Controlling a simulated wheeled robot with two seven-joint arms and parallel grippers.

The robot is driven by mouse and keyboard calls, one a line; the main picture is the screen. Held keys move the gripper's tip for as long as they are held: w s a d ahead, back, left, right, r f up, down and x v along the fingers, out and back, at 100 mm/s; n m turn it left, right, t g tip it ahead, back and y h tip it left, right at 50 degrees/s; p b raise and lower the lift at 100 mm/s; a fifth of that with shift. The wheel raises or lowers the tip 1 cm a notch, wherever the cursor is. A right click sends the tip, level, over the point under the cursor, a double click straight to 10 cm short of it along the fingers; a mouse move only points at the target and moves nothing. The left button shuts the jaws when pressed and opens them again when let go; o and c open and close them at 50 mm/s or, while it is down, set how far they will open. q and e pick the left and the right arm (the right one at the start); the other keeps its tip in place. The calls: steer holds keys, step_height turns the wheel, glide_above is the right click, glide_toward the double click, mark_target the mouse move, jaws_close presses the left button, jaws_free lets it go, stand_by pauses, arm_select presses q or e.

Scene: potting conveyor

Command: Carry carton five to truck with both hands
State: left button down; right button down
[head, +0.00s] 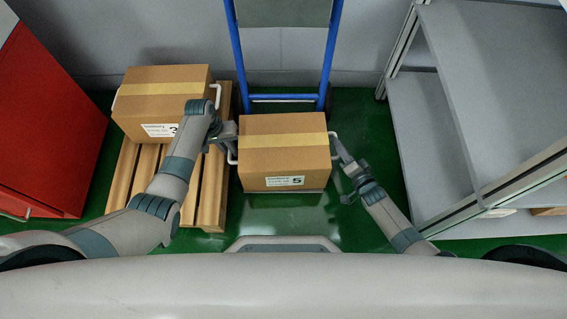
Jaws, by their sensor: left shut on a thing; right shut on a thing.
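Carton five (283,158) is a brown box with a yellow tape strip and a white label reading 5. It is in the middle of the head view, close in front of the blue hand truck (240,52). My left gripper (231,150) is shut on the white handle at the carton's left side. My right gripper (336,147) is shut on the handle at its right side. The carton looks level. Its underside is hidden, and I cannot tell whether it rests on the truck's plate or hangs above it.
A wooden pallet (212,205) at left bears another carton (160,100), with my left arm passing in front. A red cabinet (50,110) stands at far left. Grey shelving (435,120) stands at right. A grey wall (160,35) is behind. Green floor shows between.

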arm_select(q)
steer(key=shift+w+a+f+b, duration=0.1)
steer(key=shift+f+b, duration=0.35)
arm_select(e)
steer(key=shift+w+d+f, duration=0.1)
steer(key=shift+d+f, duration=0.05)
steer(key=shift+f, duration=0.2)
arm_select(q)
steer(key=c, duration=2)
jaws_free()
steer(key=shift+c, duration=0.2)
arm_select(e)
steer(key=c, duration=2)
jaws_free()
steer(key=shift+f, duration=0.15)
steer(key=shift+c, duration=0.2)
arm_select(q)
steer(key=shift+o, duration=1.1)
arm_select(e)
steer(key=shift+o, duration=1.2)
arm_select(q)
step_height(320, 180, up, 8)
steer(key=a, duration=0.1)
steer(key=shift+a, duration=0.15)
steer(key=shift+f, duration=0.1)
arm_select(e)
steer(key=shift+s, duration=0.25)
steer(key=v, duration=1.1)
steer(key=shift+s, duration=0.35)
